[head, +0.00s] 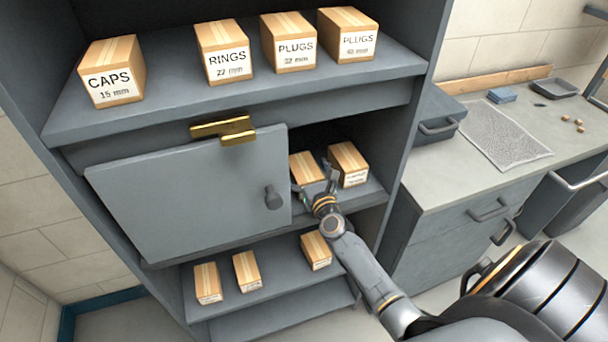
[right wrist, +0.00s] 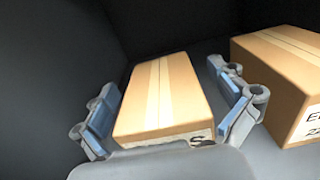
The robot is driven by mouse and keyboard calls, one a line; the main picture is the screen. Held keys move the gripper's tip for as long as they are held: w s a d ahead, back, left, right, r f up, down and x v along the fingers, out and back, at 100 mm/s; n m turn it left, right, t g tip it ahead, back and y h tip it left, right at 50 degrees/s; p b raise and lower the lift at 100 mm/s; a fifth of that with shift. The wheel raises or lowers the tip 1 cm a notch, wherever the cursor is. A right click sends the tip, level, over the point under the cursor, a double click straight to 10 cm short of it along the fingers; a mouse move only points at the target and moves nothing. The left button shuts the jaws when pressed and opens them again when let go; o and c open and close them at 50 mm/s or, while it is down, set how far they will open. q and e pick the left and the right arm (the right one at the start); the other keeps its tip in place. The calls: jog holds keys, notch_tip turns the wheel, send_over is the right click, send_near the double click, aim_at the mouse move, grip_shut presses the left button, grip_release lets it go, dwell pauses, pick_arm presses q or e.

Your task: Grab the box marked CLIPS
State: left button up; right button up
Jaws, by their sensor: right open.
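A cardboard box (head: 305,168) stands on the middle shelf, just right of the grey cabinet door. It also shows in the right wrist view (right wrist: 165,95), where only the end of its label shows, with an "S"; the rest of the label is hidden by my gripper. My right gripper (head: 316,185) is at the front of this box. In the right wrist view my right gripper (right wrist: 168,115) is open, with one finger on each side of the box and small gaps visible. I cannot read CLIPS on any label. My left gripper is not in view.
Another box (head: 348,163) stands close on the right of my right gripper. The grey door (head: 190,195) covers the left of that shelf. Boxes marked CAPS (head: 111,72), RINGS (head: 224,52) and PLUGS (head: 289,42) stand above. A counter (head: 450,165) is at the right.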

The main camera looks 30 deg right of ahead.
jog(key=shift+w, duration=0.3)
jog(key=shift+s, duration=0.1)
jog(key=shift+r, duration=0.1)
jog(key=shift+c, duration=1.3)
jog(key=c, duration=1.2)
